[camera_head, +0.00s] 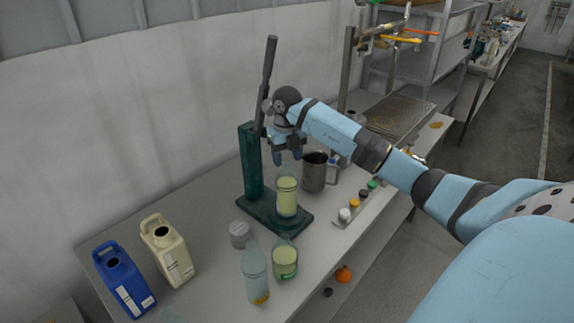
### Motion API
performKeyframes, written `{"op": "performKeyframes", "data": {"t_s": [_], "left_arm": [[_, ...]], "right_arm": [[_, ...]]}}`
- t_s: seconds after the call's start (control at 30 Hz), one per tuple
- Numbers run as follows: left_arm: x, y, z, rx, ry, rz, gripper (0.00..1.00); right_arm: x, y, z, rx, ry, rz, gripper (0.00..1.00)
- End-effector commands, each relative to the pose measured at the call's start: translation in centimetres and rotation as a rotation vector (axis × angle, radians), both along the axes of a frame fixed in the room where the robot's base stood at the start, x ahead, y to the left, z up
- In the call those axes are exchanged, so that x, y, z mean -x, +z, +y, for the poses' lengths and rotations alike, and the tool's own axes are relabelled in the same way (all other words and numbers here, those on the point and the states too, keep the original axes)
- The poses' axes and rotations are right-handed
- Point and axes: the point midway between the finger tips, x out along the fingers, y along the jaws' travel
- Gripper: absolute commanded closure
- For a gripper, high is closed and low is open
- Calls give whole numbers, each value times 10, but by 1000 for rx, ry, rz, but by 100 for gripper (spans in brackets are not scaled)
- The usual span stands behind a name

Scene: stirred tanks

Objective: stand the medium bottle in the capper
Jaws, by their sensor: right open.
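The capper (250,165) is a dark green stand with a raised black lever, on the bench by the wall. A bottle with pale yellow-green liquid (287,197), seemingly the medium one, stands upright on the capper's base plate. My right gripper (288,157) is open just above this bottle's top, in front of the capper's column, and looks clear of it. The gripper partly hides the capper's head and the bottle's neck. My left gripper is not in view.
Another bottle (255,275) and a jar of green liquid (285,260) stand in front of the capper. A grey tub (240,235), a cream jug (167,250) and a blue jug (123,280) are left. A metal mug (314,172) and a cap rack (356,205) are right.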

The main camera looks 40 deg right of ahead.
Motion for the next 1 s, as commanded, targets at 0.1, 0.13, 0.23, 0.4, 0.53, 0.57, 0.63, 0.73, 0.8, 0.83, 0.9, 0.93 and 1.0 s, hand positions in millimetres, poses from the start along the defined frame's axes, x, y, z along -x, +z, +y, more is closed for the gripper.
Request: {"op": "performKeyframes", "data": {"t_s": [0.1,0.13,0.23,0.4,0.53,0.57,0.63,0.73,0.8,0.83,0.9,0.93,1.0], "left_arm": [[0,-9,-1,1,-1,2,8],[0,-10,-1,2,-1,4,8],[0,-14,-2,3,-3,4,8],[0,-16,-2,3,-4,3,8],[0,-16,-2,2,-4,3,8],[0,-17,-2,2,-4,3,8],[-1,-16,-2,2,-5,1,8],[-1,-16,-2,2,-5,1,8],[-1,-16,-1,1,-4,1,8],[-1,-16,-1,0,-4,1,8],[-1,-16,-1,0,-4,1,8],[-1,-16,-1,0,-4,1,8],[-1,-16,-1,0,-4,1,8]], "right_arm": [[-1,27,-1,2,-1,-7,46],[-1,33,-1,1,0,-6,46],[-1,54,-1,2,-1,-5,46],[-1,80,0,1,-1,-3,46],[-1,90,0,0,-2,-2,46],[-1,91,0,-1,-2,-1,46],[0,92,0,-1,-2,0,46],[0,92,0,-1,-2,0,46],[0,92,0,-1,-1,0,46],[0,92,0,-1,-1,0,46],[0,92,0,-1,-1,0,46],[0,92,0,-1,-1,0,46],[0,92,0,-1,-1,0,46]]}}
